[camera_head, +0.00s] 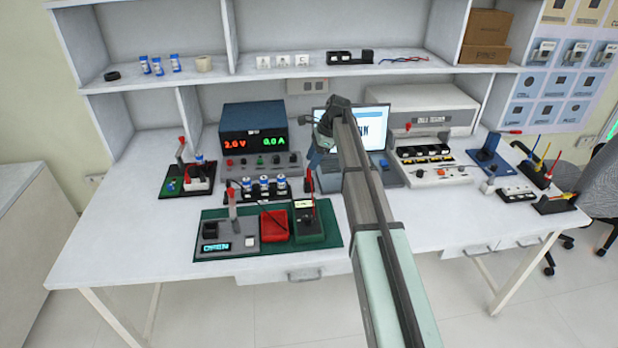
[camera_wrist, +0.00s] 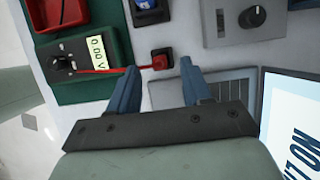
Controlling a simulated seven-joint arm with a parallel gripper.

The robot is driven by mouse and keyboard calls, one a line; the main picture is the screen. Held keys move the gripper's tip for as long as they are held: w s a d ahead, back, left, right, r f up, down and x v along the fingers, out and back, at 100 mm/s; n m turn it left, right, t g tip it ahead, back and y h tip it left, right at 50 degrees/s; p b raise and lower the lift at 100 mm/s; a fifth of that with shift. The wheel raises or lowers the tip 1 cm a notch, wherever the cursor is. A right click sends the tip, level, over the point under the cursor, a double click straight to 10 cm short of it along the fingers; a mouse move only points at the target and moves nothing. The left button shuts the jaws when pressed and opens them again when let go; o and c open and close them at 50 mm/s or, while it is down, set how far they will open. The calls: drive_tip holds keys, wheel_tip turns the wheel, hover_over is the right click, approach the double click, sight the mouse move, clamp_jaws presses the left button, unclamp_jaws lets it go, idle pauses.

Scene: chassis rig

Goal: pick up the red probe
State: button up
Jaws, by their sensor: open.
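The red probe (camera_head: 313,199) shows as a thin upright red stick at the multimeter (camera_head: 304,219) on the green mat. In the wrist view a thin red stick (camera_wrist: 104,71) runs from the multimeter (camera_wrist: 68,62) toward my left finger. A red-topped piece with a dark base (camera_wrist: 160,60) lies in line with the gap between my fingertips; I cannot tell whether it is part of the probe. My gripper (camera_wrist: 158,65) is open, with two blue fingers apart and nothing visibly held. In the head view my gripper (camera_head: 314,164) is above the bench behind the multimeter, partly hidden by my arm.
A red tray (camera_head: 273,224) and a grey unit with a display (camera_head: 222,238) share the green mat (camera_head: 265,249). A power supply (camera_head: 254,135) and a laptop (camera_head: 373,133) stand behind. Capped cylinders (camera_head: 264,186) stand left of my gripper. The bench's front left is clear.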

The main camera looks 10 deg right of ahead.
sight(309, 178)
drive_tip(key=shift+d+x, duration=0.2)
drive_tip(key=shift+x, duration=2.35)
drive_tip(key=shift+f, duration=0.1)
drive_tip(key=shift+c, duration=0.2)
clamp_jaws()
